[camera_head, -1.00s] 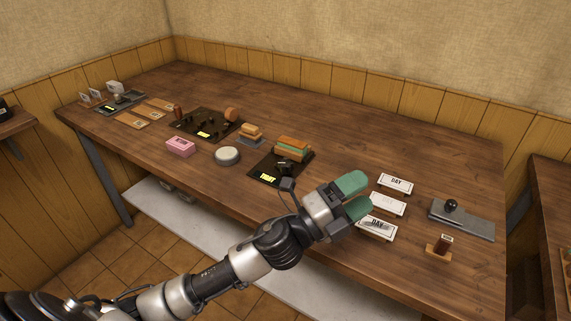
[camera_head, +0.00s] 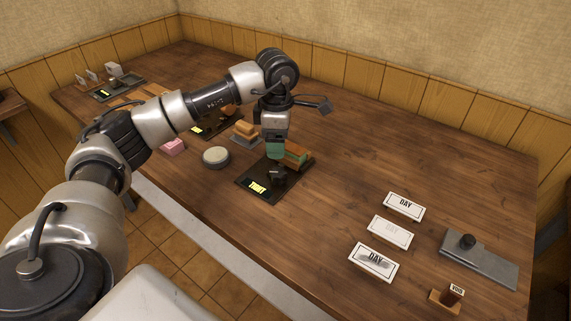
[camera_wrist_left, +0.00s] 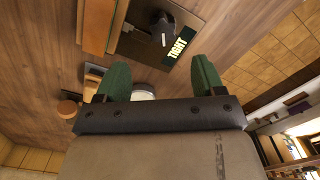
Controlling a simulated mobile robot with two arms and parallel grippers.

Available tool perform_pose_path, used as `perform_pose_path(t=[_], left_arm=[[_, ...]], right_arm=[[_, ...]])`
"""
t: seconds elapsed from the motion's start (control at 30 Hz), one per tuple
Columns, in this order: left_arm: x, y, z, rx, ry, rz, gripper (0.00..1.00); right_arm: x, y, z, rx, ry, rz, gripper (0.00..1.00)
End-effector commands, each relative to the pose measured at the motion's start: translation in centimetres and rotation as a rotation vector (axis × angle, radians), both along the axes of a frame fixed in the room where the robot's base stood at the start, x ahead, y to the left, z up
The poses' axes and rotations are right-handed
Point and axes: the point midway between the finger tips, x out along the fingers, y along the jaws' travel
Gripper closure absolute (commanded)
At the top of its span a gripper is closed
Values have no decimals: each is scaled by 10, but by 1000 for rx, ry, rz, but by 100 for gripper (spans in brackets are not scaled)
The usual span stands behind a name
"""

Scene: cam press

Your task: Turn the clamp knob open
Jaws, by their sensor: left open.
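The black clamp knob (camera_head: 278,177) sits on a dark base plate (camera_head: 250,179) whose yellow label (camera_head: 257,187) reads TIGHT in the wrist view. My left gripper (camera_head: 275,151) points down over the plate, just behind and above the knob in the head view. In the left wrist view its green fingers (camera_wrist_left: 160,78) are apart with nothing between them, and the knob (camera_wrist_left: 163,32) shows beyond the fingertips. Contact is not visible. My right gripper is not in view.
A round pale pad (camera_head: 216,157), a pink block (camera_head: 173,147) and a small orange stack (camera_head: 244,129) lie to the left. White DAY cards (camera_head: 404,206) and a grey plate with a black knob (camera_head: 480,261) lie to the right. The table between is clear.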

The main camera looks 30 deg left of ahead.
Motion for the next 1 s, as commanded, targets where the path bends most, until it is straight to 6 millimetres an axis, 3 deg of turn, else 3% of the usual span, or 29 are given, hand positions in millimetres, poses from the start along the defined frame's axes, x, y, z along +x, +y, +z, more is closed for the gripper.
perform_pose_path(t=[0.23,0.5,0.67,0.97,1.0], left_arm=[[-1,0,-44,-1,7,0,31],[-1,-1,-88,-4,3,-1,31],[-1,-1,-100,-5,2,-2,31],[-1,-1,-103,-5,1,-2,31],[-1,-1,-103,-5,1,-2,36]], right_arm=[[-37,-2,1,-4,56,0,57],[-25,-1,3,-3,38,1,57],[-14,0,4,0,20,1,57],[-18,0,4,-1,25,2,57],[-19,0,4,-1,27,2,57]])
